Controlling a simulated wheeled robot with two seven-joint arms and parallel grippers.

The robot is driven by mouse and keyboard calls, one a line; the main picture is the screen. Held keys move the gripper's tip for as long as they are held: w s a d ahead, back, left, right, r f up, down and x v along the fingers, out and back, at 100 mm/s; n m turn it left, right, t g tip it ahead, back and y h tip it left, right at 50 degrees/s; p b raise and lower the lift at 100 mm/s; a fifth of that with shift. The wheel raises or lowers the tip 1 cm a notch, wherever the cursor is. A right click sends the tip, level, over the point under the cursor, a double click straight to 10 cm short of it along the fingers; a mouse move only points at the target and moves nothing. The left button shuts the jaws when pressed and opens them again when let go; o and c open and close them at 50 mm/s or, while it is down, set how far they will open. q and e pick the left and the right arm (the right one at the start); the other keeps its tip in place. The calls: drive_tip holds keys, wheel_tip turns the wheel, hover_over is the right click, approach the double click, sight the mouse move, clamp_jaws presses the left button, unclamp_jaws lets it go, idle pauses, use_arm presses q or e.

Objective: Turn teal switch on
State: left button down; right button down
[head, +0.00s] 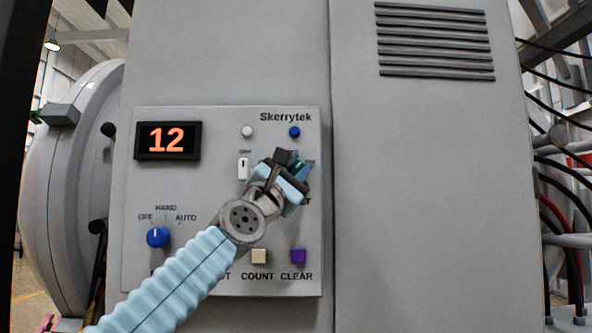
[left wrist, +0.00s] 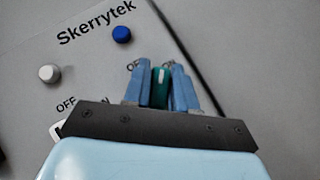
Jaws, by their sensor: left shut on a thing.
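The teal switch (left wrist: 160,88) is on the grey control panel (head: 220,119), below the blue button. In the left wrist view it stands between the two blue fingers of my left gripper (left wrist: 160,86), and a white mark shows on its face. The fingers are closed on its sides. In the head view my left gripper (head: 297,166) is at the panel's right side and hides most of the switch. A label starting with "O" beside it is partly covered. I cannot tell which way the switch is set. My right gripper is in neither view.
A white switch (head: 244,168) sits just left of my gripper. A white button (head: 247,132) and blue button (head: 294,132) are above. A blue knob (head: 158,237), beige button (head: 259,257) and purple button (head: 298,256) are lower. The display (head: 168,140) reads 12.

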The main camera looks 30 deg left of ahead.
use_arm(q)
drive_tip(key=shift+r+m+g+h, duration=0.1)
drive_tip(key=shift+m+g+h, duration=0.3)
drive_tip(key=shift+m+h, duration=0.6)
drive_tip(key=shift+m+g+h+p, duration=0.4)
drive_tip(key=shift+m+g+p, duration=0.25)
drive_tip(key=shift+m, duration=0.45)
drive_tip(key=shift+m+g+p, duration=0.25)
drive_tip(key=shift+m+p, duration=0.1)
drive_tip(key=shift+m, duration=0.25)
drive_tip(key=shift+h, duration=0.3)
drive_tip(key=c, duration=1)
unclamp_jaws()
